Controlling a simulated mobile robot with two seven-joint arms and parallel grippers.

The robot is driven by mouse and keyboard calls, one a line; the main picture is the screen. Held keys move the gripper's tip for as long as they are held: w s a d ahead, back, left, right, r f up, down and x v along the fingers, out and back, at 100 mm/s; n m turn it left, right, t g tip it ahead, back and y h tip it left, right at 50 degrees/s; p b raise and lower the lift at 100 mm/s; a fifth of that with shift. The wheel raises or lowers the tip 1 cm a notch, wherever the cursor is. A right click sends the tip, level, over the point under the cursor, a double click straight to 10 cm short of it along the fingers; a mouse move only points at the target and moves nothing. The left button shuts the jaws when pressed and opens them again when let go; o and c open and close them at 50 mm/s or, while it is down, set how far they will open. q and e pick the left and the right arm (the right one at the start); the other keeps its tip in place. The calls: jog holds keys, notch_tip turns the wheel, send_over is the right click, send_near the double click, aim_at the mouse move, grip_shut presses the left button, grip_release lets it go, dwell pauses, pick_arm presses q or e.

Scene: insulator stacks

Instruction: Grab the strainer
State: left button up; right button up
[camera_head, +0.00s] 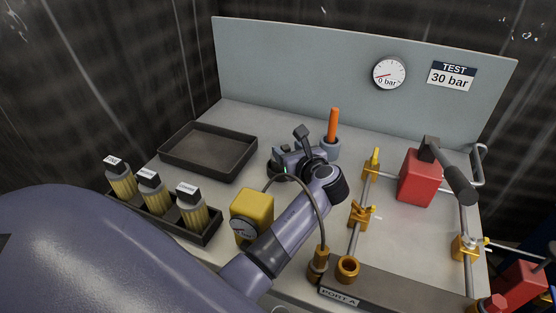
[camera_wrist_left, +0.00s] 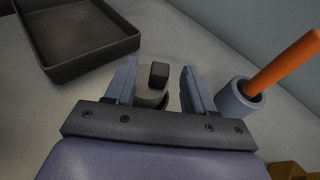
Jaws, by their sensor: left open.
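A grey round piece with a dark block-shaped top (camera_wrist_left: 158,76) stands between my left gripper's fingers in the left wrist view. It may be the strainer, but no readable label confirms this. My left gripper (camera_head: 289,156) is open on the grey bench top, between the dark tray and the orange-handled tool. In the left wrist view its blue-grey fingers (camera_wrist_left: 158,68) are apart, one on each side of the piece. I cannot tell whether either finger touches it. In the head view the wrist and fingers partly hide that spot. My right gripper is not in view.
An orange-handled tool (camera_head: 333,124) stands in a blue-grey cup (camera_head: 328,150) close beside the gripper. An empty dark tray (camera_head: 181,133) lies left.

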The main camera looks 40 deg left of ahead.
pick_arm(q)
jog(key=shift+a, duration=0.1)
grip_shut()
dwell(0.3)
